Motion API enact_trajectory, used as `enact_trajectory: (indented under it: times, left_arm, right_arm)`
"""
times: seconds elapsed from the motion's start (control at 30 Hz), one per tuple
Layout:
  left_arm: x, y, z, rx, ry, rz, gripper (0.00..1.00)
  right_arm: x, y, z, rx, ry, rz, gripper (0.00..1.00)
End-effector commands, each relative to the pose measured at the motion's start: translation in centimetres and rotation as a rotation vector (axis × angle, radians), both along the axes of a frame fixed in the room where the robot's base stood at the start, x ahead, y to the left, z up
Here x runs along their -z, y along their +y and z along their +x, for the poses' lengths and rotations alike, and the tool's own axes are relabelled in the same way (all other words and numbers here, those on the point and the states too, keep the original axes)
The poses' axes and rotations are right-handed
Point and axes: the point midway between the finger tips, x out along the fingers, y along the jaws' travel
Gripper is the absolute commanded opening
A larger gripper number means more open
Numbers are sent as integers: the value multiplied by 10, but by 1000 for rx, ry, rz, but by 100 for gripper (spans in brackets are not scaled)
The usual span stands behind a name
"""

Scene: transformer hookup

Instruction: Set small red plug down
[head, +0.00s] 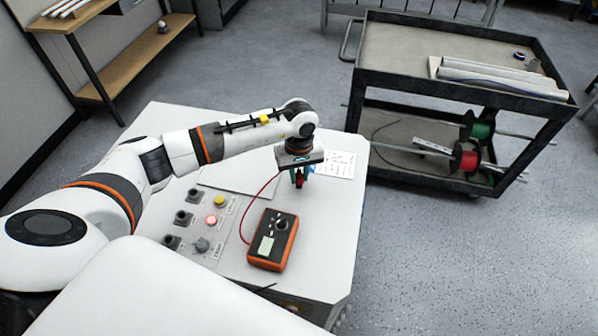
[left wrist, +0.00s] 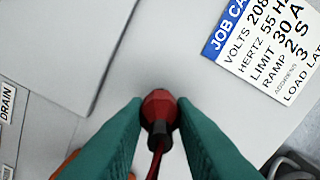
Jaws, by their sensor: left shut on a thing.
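The small red plug (left wrist: 158,106) is between the green fingers of my left gripper in the left wrist view, with its dark end and red lead toward the bottom of the picture. In the head view my left gripper (head: 299,181) points down over the far right part of the white cabinet top (head: 335,215). The fingers mostly hide the plug there. A red lead (head: 259,196) curves from the gripper to the orange and black meter (head: 272,240). I cannot tell whether the plug touches the surface. My right gripper is not in view.
A job card (head: 336,164) lies behind the gripper, and it also shows in the left wrist view (left wrist: 268,45). Black sockets (head: 184,217) and buttons sit on a panel left of the meter. A dark cart (head: 400,60) with spools stands at the right.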

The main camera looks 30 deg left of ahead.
Motion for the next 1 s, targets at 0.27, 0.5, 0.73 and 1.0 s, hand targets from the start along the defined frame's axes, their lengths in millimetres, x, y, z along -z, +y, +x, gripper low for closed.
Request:
enact_trajectory:
  times: [0.27, 0.5, 0.73, 1.0]
  left_arm:
    - [2, 0, 0, 0, 0, 0, 45]
    - [2, 0, 0, 0, 0, 0, 45]
    - [-18, 0, 2, 2, -6, 0, 45]
    - [-77, 0, 1, 2, -7, 0, 45]
  right_arm:
    - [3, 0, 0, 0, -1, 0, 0]
    - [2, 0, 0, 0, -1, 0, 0]
    - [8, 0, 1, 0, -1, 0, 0]
    - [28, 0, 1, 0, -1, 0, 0]
